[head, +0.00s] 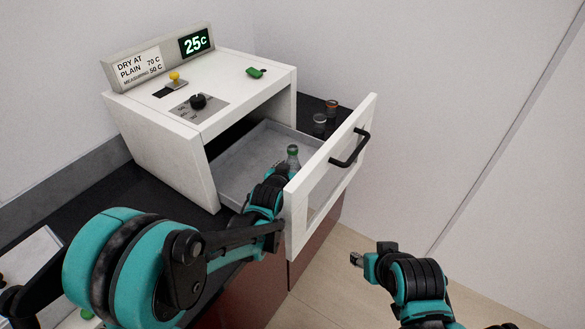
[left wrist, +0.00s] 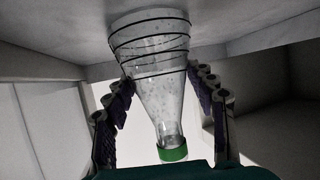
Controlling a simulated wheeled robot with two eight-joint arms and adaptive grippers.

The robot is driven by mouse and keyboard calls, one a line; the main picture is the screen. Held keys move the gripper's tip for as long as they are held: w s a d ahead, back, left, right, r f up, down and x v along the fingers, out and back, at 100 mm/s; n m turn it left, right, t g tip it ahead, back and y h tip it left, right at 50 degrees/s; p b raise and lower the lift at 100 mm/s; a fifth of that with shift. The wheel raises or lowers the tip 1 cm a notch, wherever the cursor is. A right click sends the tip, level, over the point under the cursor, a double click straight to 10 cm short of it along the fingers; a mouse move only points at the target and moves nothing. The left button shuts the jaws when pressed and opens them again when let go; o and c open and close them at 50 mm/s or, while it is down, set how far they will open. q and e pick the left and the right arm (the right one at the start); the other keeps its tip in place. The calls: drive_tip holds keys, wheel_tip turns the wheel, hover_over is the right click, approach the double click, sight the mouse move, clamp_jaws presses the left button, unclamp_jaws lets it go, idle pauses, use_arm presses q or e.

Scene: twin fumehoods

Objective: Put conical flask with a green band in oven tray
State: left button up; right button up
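The conical flask (head: 292,154) stands in the oven tray (head: 239,184), with a green band at its neck. In the left wrist view the flask (left wrist: 157,85) appears upside down, its wide base against the tray floor and its green band (left wrist: 173,154) near the palm. My left gripper (left wrist: 160,85) has its fingers on both sides of the flask body, and their tips appear to touch it. In the head view my left gripper (head: 280,172) is partly hidden by its arm. My right gripper (head: 370,253) is empty, out in front of the drawer, with its fingers apart.
The white oven (head: 155,140) has its drawer pulled out, with a black handle (head: 350,148) on the front panel. Two small containers, one with an orange top (head: 332,107) and one grey (head: 319,121), stand on the dark counter behind the drawer. The tray's left part is clear.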

use_arm(q)
drive_tip(key=o, duration=0.3)
drive_tip(key=shift+r, duration=0.1)
drive_tip(key=shift+s+a+r+p, duration=0.1)
drive_tip(key=shift+s+r+p, duration=0.15)
drive_tip(key=shift+p, duration=0.1)
drive_tip(key=s+a+r+n+g+y+p, duration=0.1)
drive_tip(key=s+a, duration=0.5)
drive_tip(key=s, duration=0.4)
drive_tip(key=s+a+r+n+g+y+p, duration=0.1)
drive_tip(key=s+a, duration=0.4)
drive_tip(key=s, duration=0.5)
drive_tip(key=s+a+r+n+g+y+p, duration=0.1)
drive_tip(key=s+a+r+g, duration=0.1)
drive_tip(key=s+a, duration=0.4)
drive_tip(key=s+g, duration=0.1)
drive_tip(key=s, duration=0.3)
drive_tip(key=shift+s+a+r+y, duration=0.2)
drive_tip(key=shift+s+a+y, duration=0.05)
drive_tip(key=shift+a+y, duration=0.1)
drive_tip(key=shift+f, duration=0.1)
